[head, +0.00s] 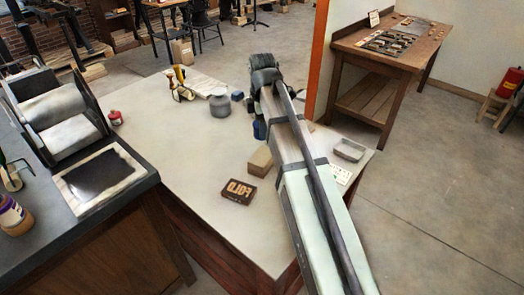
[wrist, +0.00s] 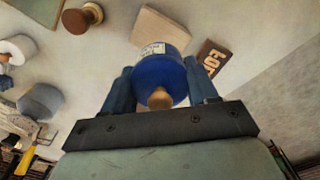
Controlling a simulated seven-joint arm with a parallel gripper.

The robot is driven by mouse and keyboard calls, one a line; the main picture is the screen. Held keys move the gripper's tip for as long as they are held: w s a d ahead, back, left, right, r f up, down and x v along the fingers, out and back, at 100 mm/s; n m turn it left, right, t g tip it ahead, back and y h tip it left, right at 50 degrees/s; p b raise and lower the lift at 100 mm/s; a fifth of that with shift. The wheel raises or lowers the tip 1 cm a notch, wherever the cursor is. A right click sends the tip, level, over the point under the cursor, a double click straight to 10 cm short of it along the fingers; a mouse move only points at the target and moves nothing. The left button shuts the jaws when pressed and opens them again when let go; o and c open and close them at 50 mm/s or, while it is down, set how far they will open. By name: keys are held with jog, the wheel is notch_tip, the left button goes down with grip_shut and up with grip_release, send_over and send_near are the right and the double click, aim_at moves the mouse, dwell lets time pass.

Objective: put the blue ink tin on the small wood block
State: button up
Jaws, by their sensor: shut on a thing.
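The blue ink tin (wrist: 158,75) has a white label and a wooden knob, and sits between the two blue fingers in the wrist view. My gripper (wrist: 160,92) is shut on it. In the head view the tin (head: 259,130) is mostly hidden by my arm; only a small blue part shows. The small wood block (head: 260,161) lies on the pale tabletop, just in front of the tin in the head view. It also shows beyond the tin in the wrist view (wrist: 160,27), partly covered by it. The tin's height above the table is hard to tell.
A dark FOLD type block (head: 239,191) lies just in front of the wood block. A grey tray (head: 348,150) sits at right. The table's left middle is clear.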

jog(key=shift+f, duration=4.45)
jog(key=o, duration=1.3)
jog(key=shift+f, duration=0.15)
jog(key=shift+c, duration=0.2)
notch_tip(320, 180, up, 12)
jog(key=shift+r, duration=0.15)
